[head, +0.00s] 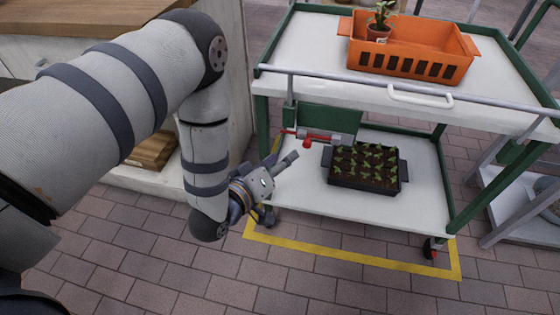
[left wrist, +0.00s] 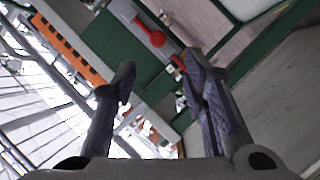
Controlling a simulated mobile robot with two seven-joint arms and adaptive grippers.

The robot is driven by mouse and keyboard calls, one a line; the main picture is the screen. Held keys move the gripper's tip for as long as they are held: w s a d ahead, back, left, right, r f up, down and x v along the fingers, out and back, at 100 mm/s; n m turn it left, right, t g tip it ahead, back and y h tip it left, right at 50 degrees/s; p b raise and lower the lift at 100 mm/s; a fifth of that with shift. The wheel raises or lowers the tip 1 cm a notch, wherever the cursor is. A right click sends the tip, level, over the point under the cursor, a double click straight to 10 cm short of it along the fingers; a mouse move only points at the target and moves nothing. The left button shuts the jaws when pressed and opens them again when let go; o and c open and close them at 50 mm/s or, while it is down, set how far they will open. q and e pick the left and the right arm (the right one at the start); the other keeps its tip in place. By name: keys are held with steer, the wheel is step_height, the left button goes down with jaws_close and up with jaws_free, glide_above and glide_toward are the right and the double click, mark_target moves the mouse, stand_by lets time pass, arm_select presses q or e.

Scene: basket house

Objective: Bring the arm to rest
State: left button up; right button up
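My left arm reaches in from the left in the head view and bends down at the elbow. Its gripper (head: 281,187) hangs beside the left end of the cart's lower shelf (head: 345,210). The two fingers are spread apart with nothing between them, as the left wrist view (left wrist: 160,78) also shows. The red piece also shows in the left wrist view (left wrist: 150,36). My right gripper is not in view.
The green-framed cart's top (head: 315,52) holds an orange basket (head: 410,68) with a potted plant (head: 378,30). A black seedling tray (head: 362,182) sits on the lower shelf. A wooden-topped cabinet (head: 70,18) stands left. The brick floor in front is clear.

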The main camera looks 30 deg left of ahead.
arm_select(q)
steer(key=shift+s+r, duration=0.1)
steer(key=shift+s, duration=0.35)
steer(key=s+f+m+g+p, duration=0.3)
steer(key=s+f+g, duration=0.3)
steer(key=s, duration=0.6)
steer(key=s+r+m+g+p, duration=0.1)
steer(key=s+g, duration=0.4)
steer(key=s, duration=0.9)
steer(key=s+r+m+g+y+p, duration=0.1)
steer(key=s+m+g, duration=0.3)
steer(key=s, duration=1)
steer(key=g+p, duration=0.1)
steer(key=g, duration=0.1)
steer(key=shift+s+r+g, duration=0.15)
steer(key=shift+r+g, duration=0.05)
steer(key=shift+g, duration=0.1)
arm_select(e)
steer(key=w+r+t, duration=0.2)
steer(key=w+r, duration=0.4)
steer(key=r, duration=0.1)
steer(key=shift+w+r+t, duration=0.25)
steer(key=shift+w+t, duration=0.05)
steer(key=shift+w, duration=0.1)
arm_select(q)
steer(key=shift+a, duration=0.1)
